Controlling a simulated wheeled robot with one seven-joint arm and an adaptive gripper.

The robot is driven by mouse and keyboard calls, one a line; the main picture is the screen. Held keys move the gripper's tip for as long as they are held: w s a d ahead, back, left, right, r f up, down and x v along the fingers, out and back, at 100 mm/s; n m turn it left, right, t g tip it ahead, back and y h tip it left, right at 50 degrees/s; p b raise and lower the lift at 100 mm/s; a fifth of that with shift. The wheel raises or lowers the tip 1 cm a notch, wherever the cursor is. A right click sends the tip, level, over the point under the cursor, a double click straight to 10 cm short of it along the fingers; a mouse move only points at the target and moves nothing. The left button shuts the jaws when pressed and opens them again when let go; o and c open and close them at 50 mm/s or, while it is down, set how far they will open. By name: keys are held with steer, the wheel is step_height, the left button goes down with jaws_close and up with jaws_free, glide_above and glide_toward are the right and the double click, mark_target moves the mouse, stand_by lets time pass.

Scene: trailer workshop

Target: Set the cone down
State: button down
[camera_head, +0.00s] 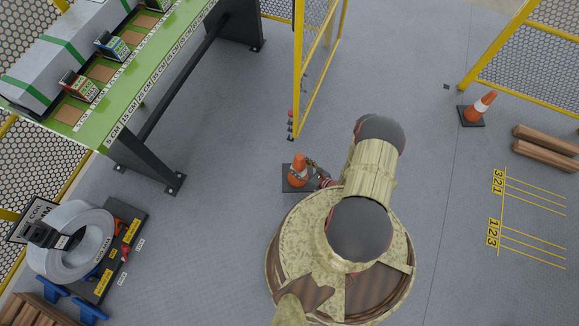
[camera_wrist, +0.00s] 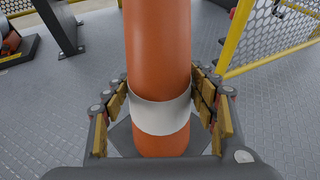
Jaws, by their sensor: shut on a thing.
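An orange cone (camera_head: 298,171) with a white band and a dark square base is near the middle of the head view, just left of my arm. My gripper (camera_head: 316,174) reaches it from the right. In the wrist view, the same cone (camera_wrist: 158,55) stands upright between the two fingers of my gripper (camera_wrist: 161,97). The padded fingers are shut on the cone at about its white band, one on each side. The base is partly hidden by my gripper and the cone. I cannot tell for certain whether the base touches the floor.
A second cone (camera_head: 480,107) stands at right, beside wooden beams (camera_head: 546,147) and yellow floor lines (camera_head: 535,190). A green-edged bench (camera_head: 120,112) is at upper left. A yellow mesh fence (camera_head: 300,75) stands behind the held cone. Grey floor (camera_head: 225,165) left of the cone is clear.

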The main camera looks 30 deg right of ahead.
steer(key=w+d+f+b, duration=0.2)
steer(key=w+f+b, duration=0.6)
steer(key=w+f, duration=0.5)
steer(key=shift+w+d+f, duration=0.15)
steer(key=shift+d+f, duration=0.05)
steer(key=shift+f, duration=0.1)
steer(key=c, duration=0.6)
jaws_free()
steer(key=shift+c, duration=0.2)
